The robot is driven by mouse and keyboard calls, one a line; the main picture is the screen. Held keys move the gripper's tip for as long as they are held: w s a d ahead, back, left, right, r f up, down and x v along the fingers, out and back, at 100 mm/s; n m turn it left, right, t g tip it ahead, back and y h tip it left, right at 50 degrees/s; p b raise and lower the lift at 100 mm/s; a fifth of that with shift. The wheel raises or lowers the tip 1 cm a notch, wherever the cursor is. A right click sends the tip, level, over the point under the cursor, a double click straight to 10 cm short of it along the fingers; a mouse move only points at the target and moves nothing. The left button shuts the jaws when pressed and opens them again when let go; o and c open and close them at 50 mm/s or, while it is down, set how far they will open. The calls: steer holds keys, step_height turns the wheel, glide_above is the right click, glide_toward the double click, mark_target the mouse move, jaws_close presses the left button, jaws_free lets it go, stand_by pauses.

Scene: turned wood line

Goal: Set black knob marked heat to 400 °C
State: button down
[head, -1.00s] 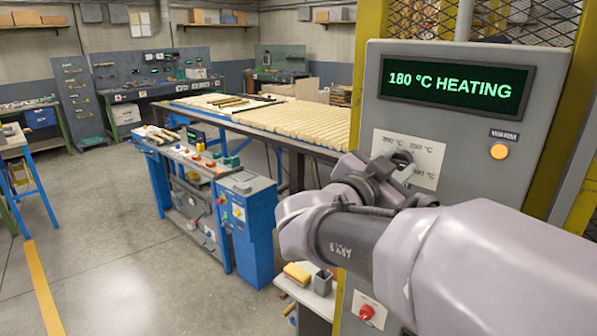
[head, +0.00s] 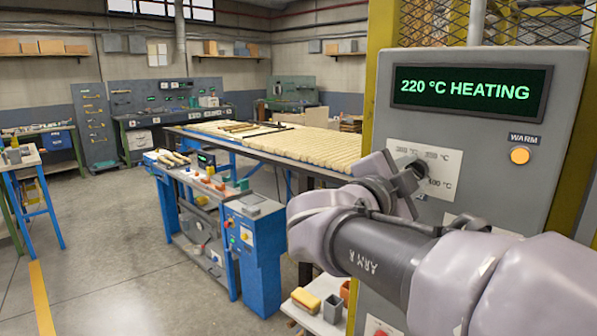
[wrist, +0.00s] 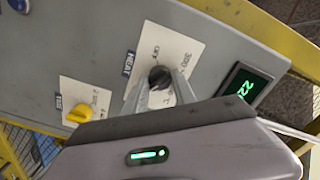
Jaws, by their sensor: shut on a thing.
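The black knob (wrist: 160,77) sits on a white dial card (wrist: 172,48) beside a blue "HEAT" label (wrist: 129,63) in the wrist view. My gripper (wrist: 160,84) is shut on the knob, one finger on each side. In the head view my gripper (head: 408,176) reaches the card (head: 446,160) and hides most of the knob; "400 °C" shows partly at the card's lower right. Which mark the knob points at cannot be told. The green display (head: 471,88) reads "220 °C HEATING", and its edge also shows in the wrist view (wrist: 244,87).
An orange "WARM" lamp (head: 519,155) is lit on the grey panel (head: 500,200). A yellow knob (wrist: 79,115) with a "TIME" label is close to my gripper. A long table of wooden pieces (head: 290,140) and a blue control cabinet (head: 255,255) stand left of the panel.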

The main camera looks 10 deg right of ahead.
stand_by(0.3)
steer(key=c, duration=1)
jaws_free()
steer(key=p+v, duration=0.2)
steer(key=v, duration=1.5)
steer(key=shift+s+a+p, duration=0.15)
steer(key=shift+p, duration=0.15)
